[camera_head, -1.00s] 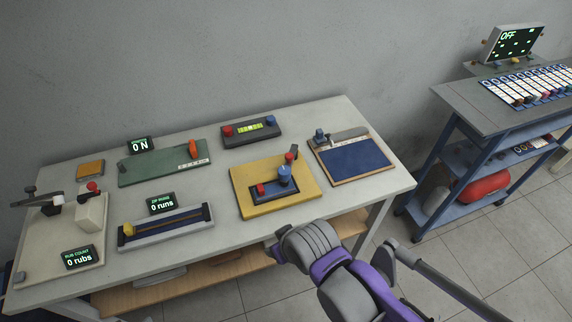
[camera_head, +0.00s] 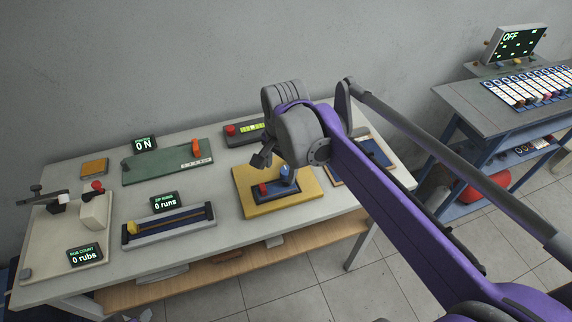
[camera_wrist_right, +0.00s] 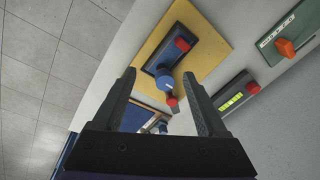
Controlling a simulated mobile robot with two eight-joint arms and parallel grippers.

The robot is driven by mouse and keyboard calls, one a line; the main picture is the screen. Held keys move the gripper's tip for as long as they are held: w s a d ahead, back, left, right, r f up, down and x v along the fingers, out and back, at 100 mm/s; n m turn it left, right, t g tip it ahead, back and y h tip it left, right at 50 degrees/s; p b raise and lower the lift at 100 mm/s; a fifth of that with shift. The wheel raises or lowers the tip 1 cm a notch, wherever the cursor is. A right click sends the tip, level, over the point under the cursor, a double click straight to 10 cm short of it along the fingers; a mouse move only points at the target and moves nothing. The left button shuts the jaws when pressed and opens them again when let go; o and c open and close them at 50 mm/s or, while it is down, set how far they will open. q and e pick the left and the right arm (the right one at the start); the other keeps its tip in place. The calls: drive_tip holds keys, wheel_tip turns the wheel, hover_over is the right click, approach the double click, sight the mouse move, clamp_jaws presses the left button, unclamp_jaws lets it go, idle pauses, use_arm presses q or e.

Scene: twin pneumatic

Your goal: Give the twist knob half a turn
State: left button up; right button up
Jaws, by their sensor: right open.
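A blue round knob (camera_head: 285,171) stands on a dark base (camera_head: 272,190) on the yellow board; it looks like the twist knob. In the wrist view the knob (camera_wrist_right: 164,83) lies between the fingers, apart from both. A red block (camera_wrist_right: 182,43) sits at the other end of the base, and a red-tipped lever (camera_wrist_right: 172,101) is beside the knob. My right gripper (camera_wrist_right: 159,75) is open and empty, above the yellow board. In the head view the right gripper (camera_head: 263,158) is partly hidden by its wrist. My left gripper is not in view.
A green board with an orange handle (camera_head: 195,145) and a box with a red button (camera_head: 231,130) lie behind. A slider rail (camera_head: 170,226) is to the left. A blue board (camera_head: 379,153) is to the right, partly behind my arm.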

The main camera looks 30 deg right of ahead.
sight(286, 170)
drive_tip(key=w+d+r+m+g, duration=0.2)
drive_tip(key=w+d+r+m, duration=0.1)
drive_tip(key=w+d+m, duration=0.3)
drive_tip(key=shift+m, duration=0.4)
drive_tip(key=f, duration=0.3)
drive_tip(key=s+a+f, duration=0.1)
drive_tip(key=f, duration=0.6)
drive_tip(key=shift+s+a+f, duration=0.15)
drive_tip(key=shift+s+f, duration=0.05)
drive_tip(key=shift+f, duration=0.1)
clamp_jaws()
